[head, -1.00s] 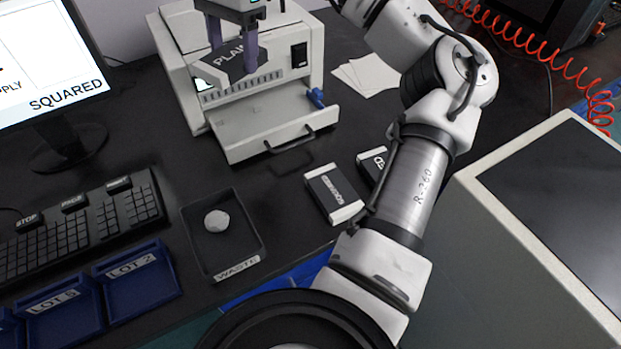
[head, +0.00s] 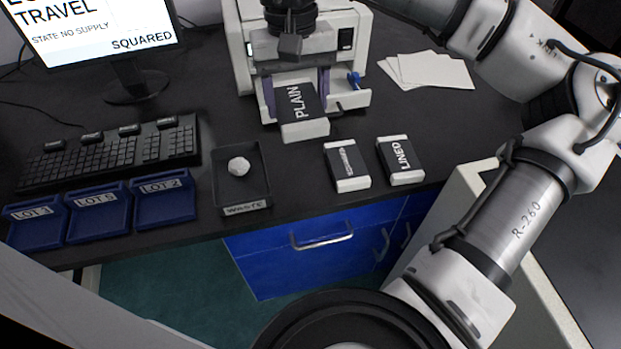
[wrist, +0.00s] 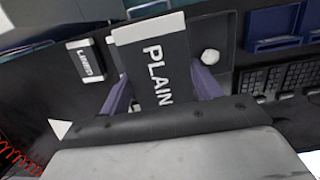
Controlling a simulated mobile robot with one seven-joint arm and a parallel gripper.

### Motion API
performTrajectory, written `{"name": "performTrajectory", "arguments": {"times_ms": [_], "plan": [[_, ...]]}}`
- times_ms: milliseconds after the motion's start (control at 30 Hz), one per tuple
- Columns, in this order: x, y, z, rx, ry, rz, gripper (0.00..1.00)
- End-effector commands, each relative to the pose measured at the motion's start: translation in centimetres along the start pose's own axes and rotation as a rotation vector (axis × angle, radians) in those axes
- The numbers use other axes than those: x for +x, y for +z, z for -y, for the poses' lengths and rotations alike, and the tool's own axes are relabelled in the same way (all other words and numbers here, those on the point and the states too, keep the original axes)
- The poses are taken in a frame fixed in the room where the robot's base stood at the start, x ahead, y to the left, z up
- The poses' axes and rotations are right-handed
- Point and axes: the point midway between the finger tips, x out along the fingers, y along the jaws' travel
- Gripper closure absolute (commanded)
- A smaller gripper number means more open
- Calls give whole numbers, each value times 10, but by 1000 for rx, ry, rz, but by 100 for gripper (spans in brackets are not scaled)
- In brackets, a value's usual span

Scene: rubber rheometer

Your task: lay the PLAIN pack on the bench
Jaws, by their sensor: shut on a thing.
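The PLAIN pack (head: 297,108), black with white ends and white lettering, is held between the two purple-grey fingers of my gripper (head: 296,92). It is in front of the white machine at the back of the bench (head: 222,98). In the wrist view the PLAIN pack (wrist: 158,68) fills the space between the fingers of my gripper (wrist: 160,90), label facing the camera. Its front end hangs over the bench behind the other packs. I cannot tell how far its underside is from the bench.
The LINED pack (head: 401,160) and another black-and-white pack (head: 347,165) lie at the front edge. A WASTE tray (head: 226,180) holds a whitish lump (head: 238,166). White sheets (head: 430,70) lie right of the machine (head: 358,48). Blue lot trays (head: 98,210) and a keyboard (head: 105,150) are left.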

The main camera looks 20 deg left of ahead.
Motion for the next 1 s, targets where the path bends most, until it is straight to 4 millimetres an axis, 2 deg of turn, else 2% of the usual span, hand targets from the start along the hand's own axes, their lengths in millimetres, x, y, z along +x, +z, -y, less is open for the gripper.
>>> {"name": "performTrajectory", "arguments": {"times_ms": [300, 500, 767, 1000], "plan": [[81, -9, 0, 1, -2, 5, 63], [126, -15, 0, 2, -3, 2, 63], [152, -18, 0, 3, -2, 1, 63], [183, -22, 0, 3, -1, 1, 63]]}}
